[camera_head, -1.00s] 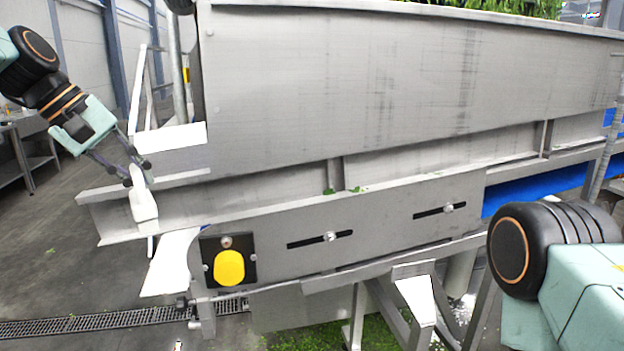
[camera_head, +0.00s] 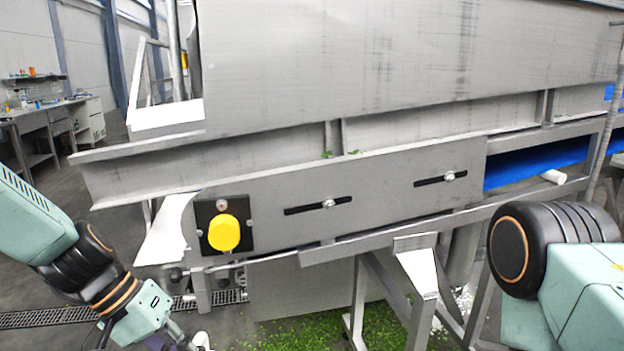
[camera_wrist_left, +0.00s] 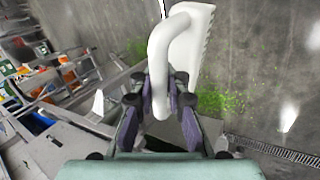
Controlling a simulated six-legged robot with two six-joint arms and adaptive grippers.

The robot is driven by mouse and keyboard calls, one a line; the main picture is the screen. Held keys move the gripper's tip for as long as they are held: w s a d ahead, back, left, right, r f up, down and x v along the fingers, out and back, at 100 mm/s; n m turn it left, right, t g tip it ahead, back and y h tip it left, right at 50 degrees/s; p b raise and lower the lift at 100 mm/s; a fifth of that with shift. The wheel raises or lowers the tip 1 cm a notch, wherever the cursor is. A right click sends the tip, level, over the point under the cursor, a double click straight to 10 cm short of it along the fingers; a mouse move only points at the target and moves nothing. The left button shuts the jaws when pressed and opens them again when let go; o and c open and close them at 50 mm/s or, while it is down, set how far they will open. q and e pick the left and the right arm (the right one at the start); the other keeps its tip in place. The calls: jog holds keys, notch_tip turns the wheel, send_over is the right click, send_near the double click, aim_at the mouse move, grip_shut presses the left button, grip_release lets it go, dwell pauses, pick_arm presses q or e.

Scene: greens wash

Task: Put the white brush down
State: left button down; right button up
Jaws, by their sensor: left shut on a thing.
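The white brush (camera_wrist_left: 180,45) is in my left gripper (camera_wrist_left: 160,88), which is shut on its looped handle in the left wrist view. The brush's toothed or bristled edge faces right there, above the grey floor. In the head view my left gripper (camera_head: 178,338) is at the bottom edge, left of centre, partly cut off. A small white part of the brush (camera_head: 201,341) shows beside it. My right arm comes in at the lower right, but its gripper is out of view.
The large grey metal machine (camera_head: 400,80) fills the middle, with a yellow button (camera_head: 224,232) at its lower left. Green leaf bits (camera_head: 320,330) lie on the floor beneath it. A workbench (camera_head: 40,115) stands far left. Open floor and a drain grate (camera_head: 60,316) lie at left.

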pick_arm(q)
jog(key=s+f, duration=0.1)
jog(key=f, duration=0.1)
jog(key=s+f, duration=0.2)
jog(key=f, duration=0.1)
jog(key=shift+s+f, duration=0.15)
jog(key=shift+f, duration=0.15)
jog(key=shift+s, duration=0.4)
jog(key=shift+w+f, duration=0.1)
jog(key=shift+w, duration=0.25)
